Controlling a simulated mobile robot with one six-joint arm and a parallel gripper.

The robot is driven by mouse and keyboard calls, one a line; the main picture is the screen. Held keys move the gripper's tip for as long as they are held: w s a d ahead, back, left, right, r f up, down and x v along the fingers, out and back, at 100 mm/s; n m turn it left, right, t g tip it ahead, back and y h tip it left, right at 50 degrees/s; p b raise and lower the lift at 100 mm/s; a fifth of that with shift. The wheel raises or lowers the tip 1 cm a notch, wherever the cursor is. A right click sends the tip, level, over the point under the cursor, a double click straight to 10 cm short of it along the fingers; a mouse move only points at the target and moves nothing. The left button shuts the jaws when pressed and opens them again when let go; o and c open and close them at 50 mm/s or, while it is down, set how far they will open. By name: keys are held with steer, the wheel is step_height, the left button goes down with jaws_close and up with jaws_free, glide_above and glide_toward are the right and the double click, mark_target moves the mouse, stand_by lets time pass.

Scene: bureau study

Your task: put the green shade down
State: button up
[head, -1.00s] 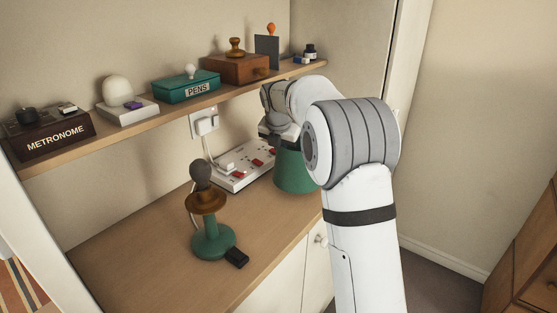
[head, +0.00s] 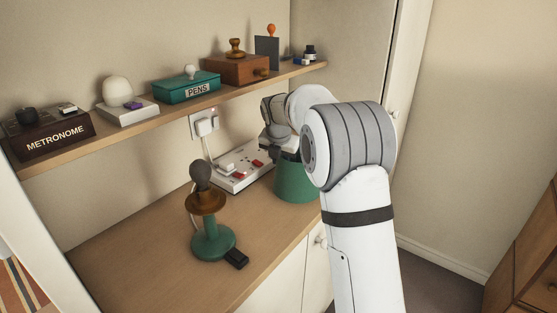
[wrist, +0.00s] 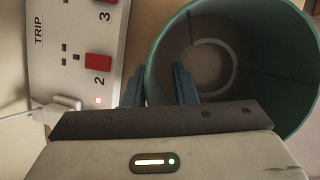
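The green shade (head: 296,181) is a hollow open cylinder that appears to stand on the desk top, at the desk's right end beside the power strip. In the wrist view I look down into the shade (wrist: 148,78) through its open top. My gripper (wrist: 160,70) is at its rim, one finger outside the wall and one inside, with a visible gap between them, so it looks open around the wall. In the head view my gripper (head: 281,143) is above the shade, and my arm hides the shade's right side.
A white power strip (head: 235,178) with red switches lies left of the shade and close to my outer finger. The green lamp base (head: 213,240) with a dark bulb stands at the front left. A shelf (head: 140,126) with several items runs above. Desk space between lamp and shade is clear.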

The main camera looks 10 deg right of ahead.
steer(key=shift+r, duration=0.1)
steer(key=v, duration=1.2)
steer(key=shift+p, duration=0.3)
steer(key=s+d+f+m, duration=0.1)
steer(key=s+f+m, duration=0.2)
steer(key=s+m, duration=0.7)
steer(key=s+d+f+m+g, duration=0.1)
steer(key=s+f+m, duration=0.3)
steer(key=s+m, duration=0.6)
steer(key=s+d+f+m+g+y, duration=0.1)
steer(key=s+d+f+m, duration=0.2)
steer(key=s+m, duration=0.6)
steer(key=s+f, duration=0.1)
steer(key=s, duration=0.7)
steer(key=shift+f+m, duration=0.25)
steer(key=shift+m, duration=0.15)
steer(key=shift+d, duration=0.1)
steer(key=p+v, duration=0.3)
steer(key=shift+w+d+r, duration=0.1)
steer(key=shift+w+r, duration=0.05)
